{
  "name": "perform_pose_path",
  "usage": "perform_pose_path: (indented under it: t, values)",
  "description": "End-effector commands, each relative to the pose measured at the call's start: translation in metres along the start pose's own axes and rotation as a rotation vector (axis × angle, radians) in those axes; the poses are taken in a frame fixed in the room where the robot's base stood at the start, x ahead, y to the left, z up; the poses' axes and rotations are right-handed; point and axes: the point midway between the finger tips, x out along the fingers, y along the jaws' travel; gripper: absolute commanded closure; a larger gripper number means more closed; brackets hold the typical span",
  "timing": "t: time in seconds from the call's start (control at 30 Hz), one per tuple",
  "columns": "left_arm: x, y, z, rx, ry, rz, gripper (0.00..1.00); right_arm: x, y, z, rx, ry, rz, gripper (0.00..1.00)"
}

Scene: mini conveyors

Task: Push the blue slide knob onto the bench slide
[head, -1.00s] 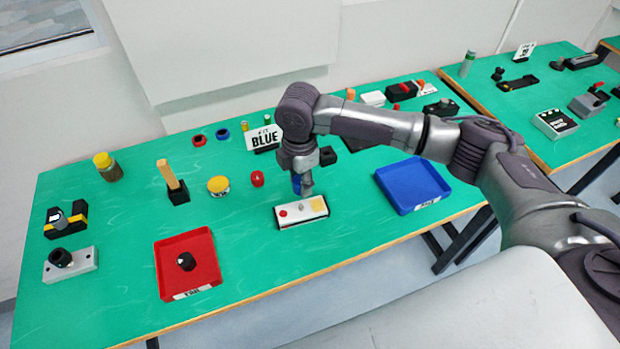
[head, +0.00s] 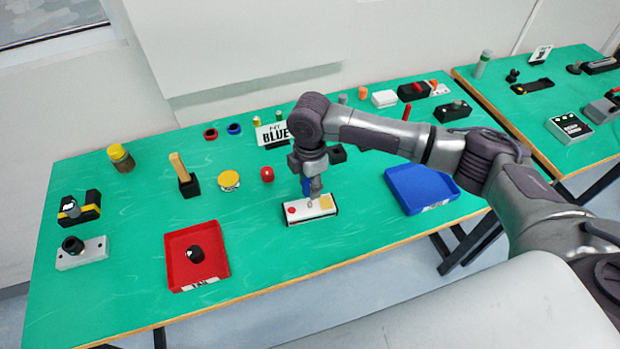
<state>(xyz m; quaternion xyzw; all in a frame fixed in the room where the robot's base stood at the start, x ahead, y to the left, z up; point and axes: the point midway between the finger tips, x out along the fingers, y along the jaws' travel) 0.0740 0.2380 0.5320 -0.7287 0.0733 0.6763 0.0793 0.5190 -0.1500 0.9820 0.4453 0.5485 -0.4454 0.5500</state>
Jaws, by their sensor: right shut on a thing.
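The bench slide appears to be the small white box (head: 328,211) with a red button on its left and a yellow patch on its right, lying in the middle of the bench. My right gripper (head: 315,193) points down just above this box and is shut. A blue piece (head: 305,187), which I take to be the blue slide knob, shows at the left side of its fingers. The fingers cover part of it, and I cannot tell whether it touches the box. My left gripper is not in view.
A red tray (head: 180,277) with a black knob stands at the front left, and a blue tray (head: 421,186) to the right. The green bench is clear between the red tray and the box.

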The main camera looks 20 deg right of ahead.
Motion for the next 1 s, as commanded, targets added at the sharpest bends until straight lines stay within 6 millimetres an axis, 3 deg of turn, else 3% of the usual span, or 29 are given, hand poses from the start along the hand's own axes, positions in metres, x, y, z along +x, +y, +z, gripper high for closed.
perform_pose_path:
  t: [0.2,0.4,1.0]
  values:
    - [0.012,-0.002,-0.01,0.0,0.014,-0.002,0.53,0.025,0.0,-0.001,0.0,0.001,0.0,0.89]
    - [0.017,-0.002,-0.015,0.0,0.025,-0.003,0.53,0.038,0.0,0.0,-0.001,0.0,0.0,0.89]
    - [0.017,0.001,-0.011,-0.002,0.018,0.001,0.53,0.039,0.0,0.0,-0.001,0.0,0.001,0.89]
